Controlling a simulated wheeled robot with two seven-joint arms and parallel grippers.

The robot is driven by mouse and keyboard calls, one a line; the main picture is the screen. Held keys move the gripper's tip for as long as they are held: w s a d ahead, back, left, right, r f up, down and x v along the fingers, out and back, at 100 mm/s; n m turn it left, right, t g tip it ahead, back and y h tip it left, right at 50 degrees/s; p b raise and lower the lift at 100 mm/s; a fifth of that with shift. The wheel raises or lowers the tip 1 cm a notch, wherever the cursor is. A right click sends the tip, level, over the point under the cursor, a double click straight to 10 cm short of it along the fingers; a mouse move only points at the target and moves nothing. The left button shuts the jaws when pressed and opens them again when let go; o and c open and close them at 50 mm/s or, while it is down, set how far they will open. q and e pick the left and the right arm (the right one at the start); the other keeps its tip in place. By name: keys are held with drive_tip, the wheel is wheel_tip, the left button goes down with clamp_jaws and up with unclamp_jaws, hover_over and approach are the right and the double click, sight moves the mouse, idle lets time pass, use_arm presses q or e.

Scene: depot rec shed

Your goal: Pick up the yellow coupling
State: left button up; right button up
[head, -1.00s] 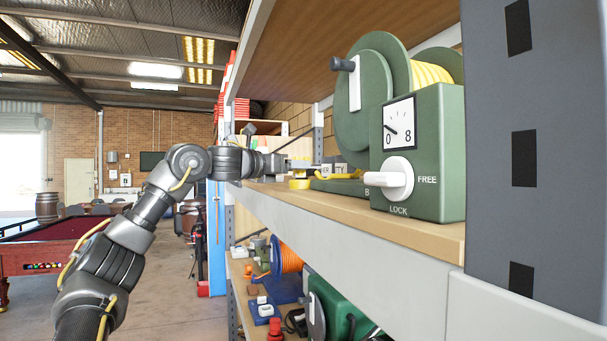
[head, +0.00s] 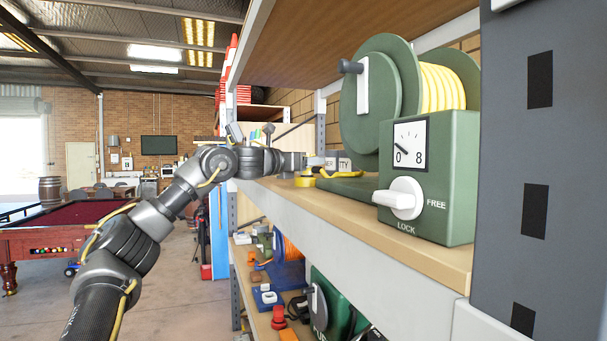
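The yellow coupling (head: 305,181) appears as a small yellow piece on the upper wooden shelf, left of the green hose reel (head: 373,100). A yellow hose end (head: 343,173) lies on the reel's green base to its right. My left gripper (head: 318,162) reaches over the shelf from the left, just above and behind the coupling in the picture. Its fingers are small and seen side-on, so whether they are open, or touch anything, cannot be told. My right gripper is out of view.
The green control box (head: 430,180), with a dial and white knob, stands on the shelf (head: 330,209) in front of the reel. A grey post (head: 535,130) blocks the right side. The lower shelf is crowded. Open floor (head: 180,300) and a pool table (head: 70,225) lie left.

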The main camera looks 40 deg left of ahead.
use_arm(q)
drive_tip(key=shift+w+d, duration=0.2)
drive_tip(key=shift+w, duration=0.05)
drive_tip(key=c, duration=0.7)
drive_tip(key=shift+s+a, duration=0.1)
drive_tip(key=shift+c, duration=0.7)
drive_tip(key=shift+r, duration=0.15)
